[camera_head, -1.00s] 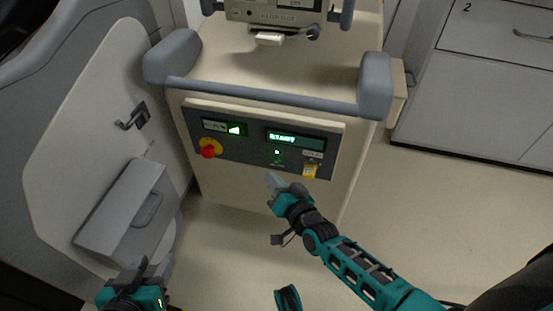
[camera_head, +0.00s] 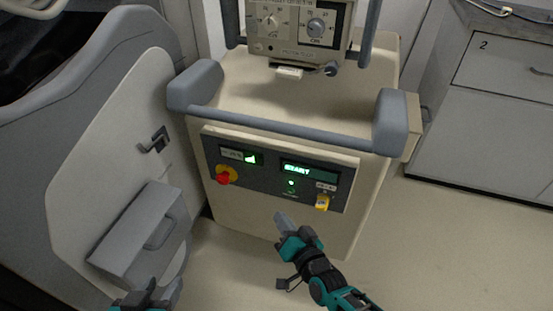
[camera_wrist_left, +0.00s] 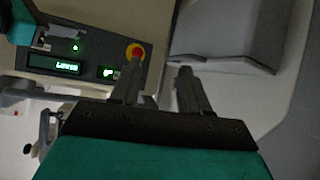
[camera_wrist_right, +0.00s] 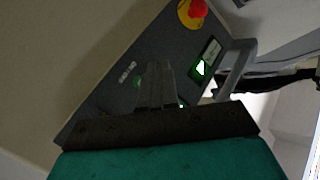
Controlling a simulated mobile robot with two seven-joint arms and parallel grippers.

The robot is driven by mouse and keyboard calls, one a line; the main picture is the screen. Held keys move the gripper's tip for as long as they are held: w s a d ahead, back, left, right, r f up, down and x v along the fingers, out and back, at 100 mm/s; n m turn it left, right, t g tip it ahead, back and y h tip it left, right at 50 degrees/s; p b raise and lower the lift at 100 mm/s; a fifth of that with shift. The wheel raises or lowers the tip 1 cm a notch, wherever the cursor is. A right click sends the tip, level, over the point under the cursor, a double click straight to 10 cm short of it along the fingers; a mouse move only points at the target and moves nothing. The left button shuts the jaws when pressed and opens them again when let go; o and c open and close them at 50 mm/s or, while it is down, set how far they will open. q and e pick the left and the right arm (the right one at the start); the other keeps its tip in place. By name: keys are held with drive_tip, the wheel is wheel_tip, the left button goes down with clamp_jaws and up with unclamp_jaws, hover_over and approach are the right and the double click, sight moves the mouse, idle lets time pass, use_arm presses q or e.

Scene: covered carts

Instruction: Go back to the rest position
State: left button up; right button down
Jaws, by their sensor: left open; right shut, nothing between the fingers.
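My right gripper (camera_head: 284,222) is in front of the cart's lower front, just below its control panel (camera_head: 268,190). It is shut and empty, and its closed fingers also show in the right wrist view (camera_wrist_right: 155,85). My left gripper (camera_head: 165,292) is at the bottom edge of the head view, below a grey box on the left cover. In the left wrist view its two fingers (camera_wrist_left: 158,90) stand apart with nothing between them. The panel has lit green displays, a red knob on a yellow disc (camera_head: 225,176) and a yellow switch (camera_head: 322,203).
The cream cart (camera_head: 290,105) has a grey push bar (camera_head: 290,130) and a device with dials (camera_head: 297,28) on top. The grey box (camera_head: 140,235) juts out at left. Drawers (camera_head: 500,110) stand at back right. The floor (camera_head: 445,250) at right is clear.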

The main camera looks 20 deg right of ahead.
drive_tip(key=s+r+n+g, duration=0.55)
drive_tip(key=s+n, duration=0.25)
drive_tip(key=s, duration=0.4)
use_arm(q)
drive_tip(key=s+a+r+y+p, duration=0.1)
drive_tip(key=a+r+p, duration=0.3)
drive_tip(key=r+p, duration=0.7)
drive_tip(key=s+p, duration=0.1)
drive_tip(key=p, duration=0.5)
drive_tip(key=shift+a+p, duration=0.25)
drive_tip(key=shift+p, duration=0.1)
use_arm(e)
drive_tip(key=s+d+r+h, duration=0.1)
drive_tip(key=d+r, duration=0.3)
drive_tip(key=r, duration=0.8)
drive_tip(key=shift+s+r, duration=0.35)
drive_tip(key=shift+s, duration=0.35)
use_arm(q)
drive_tip(key=shift+s+f, duration=0.1)
use_arm(e)
drive_tip(key=shift+d, duration=0.1)
use_arm(q)
drive_tip(key=shift+d, duration=0.2)
drive_tip(key=shift+d, duration=0.1)
use_arm(e)
drive_tip(key=shift+d, duration=0.1)
